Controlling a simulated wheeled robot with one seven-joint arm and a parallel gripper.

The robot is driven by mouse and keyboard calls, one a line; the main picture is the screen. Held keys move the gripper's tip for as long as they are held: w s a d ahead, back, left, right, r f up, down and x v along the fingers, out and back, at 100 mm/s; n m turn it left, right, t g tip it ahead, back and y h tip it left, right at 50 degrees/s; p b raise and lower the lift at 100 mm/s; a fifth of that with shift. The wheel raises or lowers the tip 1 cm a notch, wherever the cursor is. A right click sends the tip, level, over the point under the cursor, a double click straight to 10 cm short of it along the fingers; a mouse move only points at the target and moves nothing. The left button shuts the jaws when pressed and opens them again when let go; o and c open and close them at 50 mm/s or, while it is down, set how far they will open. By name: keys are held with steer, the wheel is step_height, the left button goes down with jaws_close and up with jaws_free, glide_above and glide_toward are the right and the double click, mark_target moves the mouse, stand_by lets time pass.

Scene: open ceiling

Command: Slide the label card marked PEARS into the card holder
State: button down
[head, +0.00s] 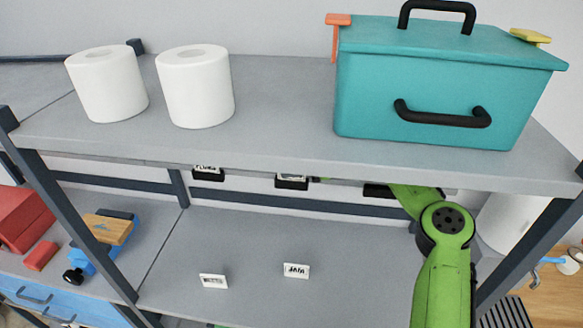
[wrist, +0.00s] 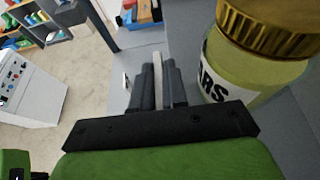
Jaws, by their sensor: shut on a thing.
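My gripper (wrist: 157,66) is shut on a thin white card (wrist: 158,62), seen edge-on between the fingers in the wrist view; its marking cannot be read. In the head view my gripper is mostly hidden below the upper shelf's front edge. Two black card holders (head: 208,174) and (head: 292,182) hang under that edge. Each shows part of a white lettered strip, too cut off to read surely. A gold-lidded jar (wrist: 258,70) stands close to the right of my gripper in the wrist view. Its white label shows the letters "ARS".
Two loose white cards lie on the lower shelf (head: 250,235): one marked JAM (head: 296,271), the other (head: 214,281) unclear. The upper shelf (head: 270,145) carries two white rolls (head: 195,90) and a teal box (head: 370,95). The middle of the lower shelf is clear.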

steer(key=shift+f, duration=0.15)
steer(key=c, duration=1.1)
jaws_free()
steer(key=v, duration=1.2)
steer(key=shift+f, duration=0.1)
